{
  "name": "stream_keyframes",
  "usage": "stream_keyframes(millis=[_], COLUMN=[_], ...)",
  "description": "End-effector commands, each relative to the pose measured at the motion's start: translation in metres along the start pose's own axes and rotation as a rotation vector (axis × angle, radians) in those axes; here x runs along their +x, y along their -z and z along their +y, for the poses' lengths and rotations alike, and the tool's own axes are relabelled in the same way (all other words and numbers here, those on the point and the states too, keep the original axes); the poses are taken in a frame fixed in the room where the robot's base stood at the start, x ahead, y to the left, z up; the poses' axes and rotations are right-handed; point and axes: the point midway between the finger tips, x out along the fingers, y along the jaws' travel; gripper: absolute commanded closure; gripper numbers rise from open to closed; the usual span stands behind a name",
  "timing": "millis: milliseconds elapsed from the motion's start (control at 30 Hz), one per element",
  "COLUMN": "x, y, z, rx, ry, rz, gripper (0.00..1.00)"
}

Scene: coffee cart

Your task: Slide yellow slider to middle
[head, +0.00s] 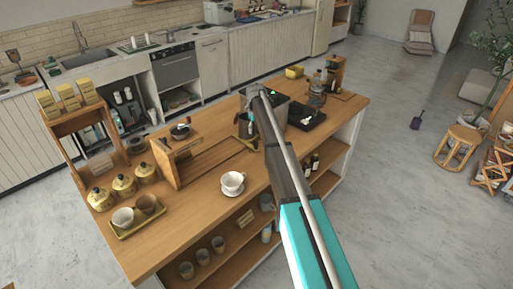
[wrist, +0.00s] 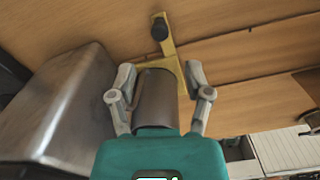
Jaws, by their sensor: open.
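The yellow slider (wrist: 168,50) shows ahead of my gripper in the wrist view, with a dark round knob (wrist: 159,28) at its far end. It lies along a groove in a wooden surface. In the head view a small yellow part of the slider (head: 248,144) shows at the right end of the wooden board. My gripper (wrist: 160,68) is open, its two grey fingers spread on either side of a brown curved piece that I cannot identify. The slider's near end lies close to the fingertips and is partly hidden; I cannot tell whether they touch.
A metal machine (wrist: 62,105) stands close on the left in the wrist view. A white cup (head: 232,180) on a saucer stands in front of the wooden board (head: 205,163) on the counter. Lidded jars (head: 123,185) stand at the left.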

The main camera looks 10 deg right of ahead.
Motion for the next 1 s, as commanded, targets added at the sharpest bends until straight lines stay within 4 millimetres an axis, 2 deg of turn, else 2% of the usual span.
stream_keyframes(millis=[100,1000], x=[0.013,0.078], y=[0.000,-0.001], z=[0.000,0.002], rx=[0.000,0.002], ry=[0.000,0.000], rz=[0.000,0.000], gripper=[0.35,0.35])
